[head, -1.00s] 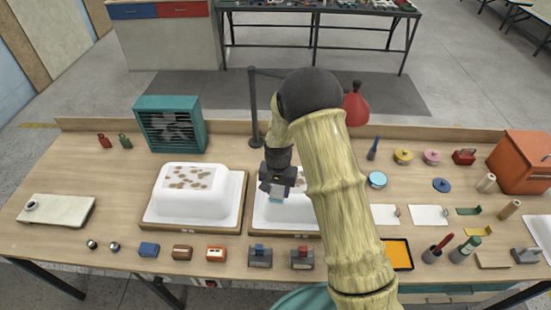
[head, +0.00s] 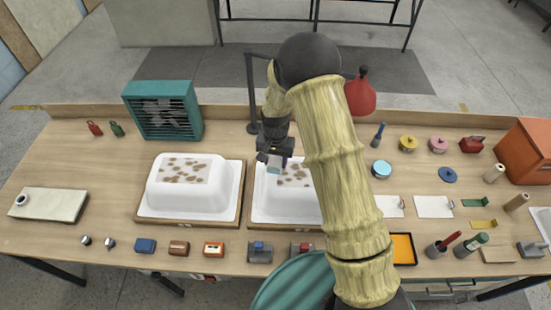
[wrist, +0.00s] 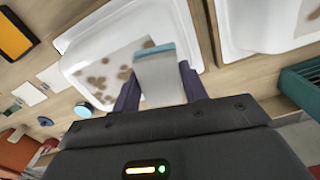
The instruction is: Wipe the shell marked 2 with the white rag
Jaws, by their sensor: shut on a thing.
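Two white bathtub shells lie upturned with brown spots on top. The left shell (head: 205,203) is fully in view in the head view; the right shell (head: 285,207) is partly covered by my arm. No number is readable on either. My gripper (head: 272,160) is over the far left part of the right shell's top, shut on a white piece with a teal edge (wrist: 160,75), which looks like the white rag. In the wrist view it overlaps the spotted shell (wrist: 90,50). Whether it touches the surface I cannot tell.
A teal fan heater (head: 163,110) stands behind the left shell. A black lamp stand (head: 250,90) rises behind my gripper. Small blocks and clamps line the front edge. An orange tray (head: 403,249), white sheets (head: 434,207), jars and an orange box (head: 525,150) fill the right side.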

